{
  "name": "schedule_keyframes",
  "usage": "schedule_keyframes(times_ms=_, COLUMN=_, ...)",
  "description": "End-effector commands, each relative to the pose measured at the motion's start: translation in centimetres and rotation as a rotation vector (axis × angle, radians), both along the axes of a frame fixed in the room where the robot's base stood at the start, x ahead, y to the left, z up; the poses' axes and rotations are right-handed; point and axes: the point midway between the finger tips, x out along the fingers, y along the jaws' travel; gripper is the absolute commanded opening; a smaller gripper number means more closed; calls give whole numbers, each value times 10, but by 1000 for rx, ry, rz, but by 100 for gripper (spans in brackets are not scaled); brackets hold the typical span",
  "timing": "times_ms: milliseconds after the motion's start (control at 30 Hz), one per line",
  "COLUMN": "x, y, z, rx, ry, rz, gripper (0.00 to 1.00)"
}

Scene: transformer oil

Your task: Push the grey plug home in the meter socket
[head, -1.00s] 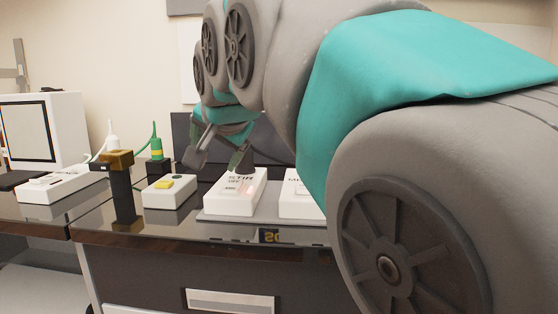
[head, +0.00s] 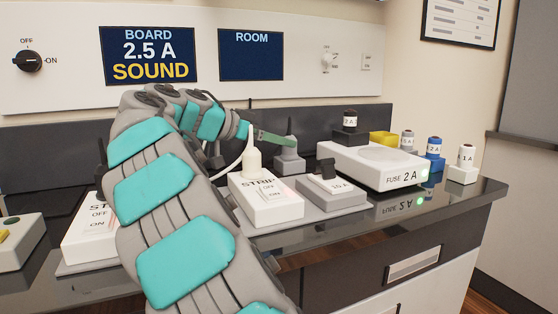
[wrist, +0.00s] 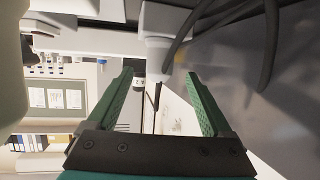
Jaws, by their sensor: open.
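A grey plug-like piece (head: 289,150) with a thin upright stem stands at the back of the bench in the head view, behind the strip. I cannot read a label on the grey base under it, so I cannot tell whether that is the meter socket or how deep the piece sits. My gripper (head: 275,137) is just left of this piece, its green fingers reaching toward the stem. Whether they touch it is unclear. In the wrist view my gripper (wrist: 160,85) is open, with no plug visibly held between the fingers.
A white plug (head: 252,158) with a cable stands on the STRIP box (head: 265,203), close below my gripper. Dark cables (wrist: 190,30) cross the wrist view. A wall panel (head: 300,40) rises behind.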

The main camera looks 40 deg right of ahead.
Motion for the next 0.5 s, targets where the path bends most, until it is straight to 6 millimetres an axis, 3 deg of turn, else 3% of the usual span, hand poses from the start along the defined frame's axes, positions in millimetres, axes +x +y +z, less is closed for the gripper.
schedule_keyframes(times_ms=500, x=-3, y=-47, z=-19, rx=0, ry=5, rz=-3, gripper=84)
